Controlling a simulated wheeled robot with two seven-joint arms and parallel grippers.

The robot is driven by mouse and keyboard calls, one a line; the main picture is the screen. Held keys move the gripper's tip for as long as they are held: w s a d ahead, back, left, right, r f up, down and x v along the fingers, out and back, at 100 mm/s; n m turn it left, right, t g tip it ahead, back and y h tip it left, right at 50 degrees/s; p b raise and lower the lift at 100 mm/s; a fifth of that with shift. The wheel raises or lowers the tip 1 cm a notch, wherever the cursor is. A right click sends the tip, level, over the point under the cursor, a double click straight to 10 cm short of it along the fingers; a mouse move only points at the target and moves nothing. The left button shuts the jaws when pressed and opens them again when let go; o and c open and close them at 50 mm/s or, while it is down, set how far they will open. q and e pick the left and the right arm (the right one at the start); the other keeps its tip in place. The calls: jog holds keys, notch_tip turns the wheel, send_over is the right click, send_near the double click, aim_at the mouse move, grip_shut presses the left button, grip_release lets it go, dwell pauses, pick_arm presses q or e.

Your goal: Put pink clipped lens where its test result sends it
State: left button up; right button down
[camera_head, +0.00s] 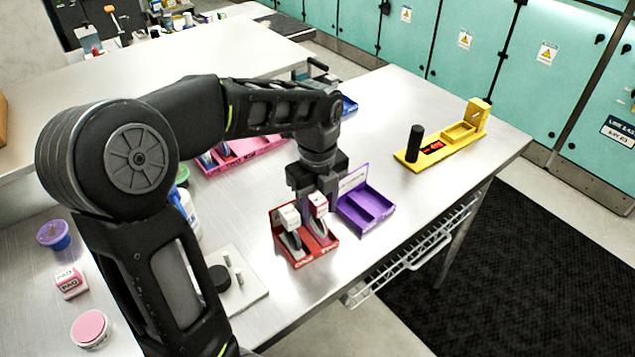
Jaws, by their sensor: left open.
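Two clipped lenses stand in the red tray (300,262) at the table's front edge. One has a white clip (289,217). The other has a white clip with a reddish-pink mark (318,204); I cannot tell surely that it is the pink one. My left gripper (318,196) is pointing down over the red tray, open, with its fingers close around or just behind the marked clip; contact is unclear. A yellow tester (440,150) with a black post and a small red display stands at the right; the display is too small to read. My right gripper is not in view.
A purple two-part tray (368,208) adjoins the red one and looks empty. A pink tray (245,150) and a blue tray (348,105) lie behind my arm. A white plate with pegs (248,290) and several small tubs are at left. Table around the tester is clear.

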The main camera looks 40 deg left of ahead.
pick_arm(q)
notch_tip(320, 180, up, 9)
jog(key=shift+f, duration=0.2)
dwell(0.9)
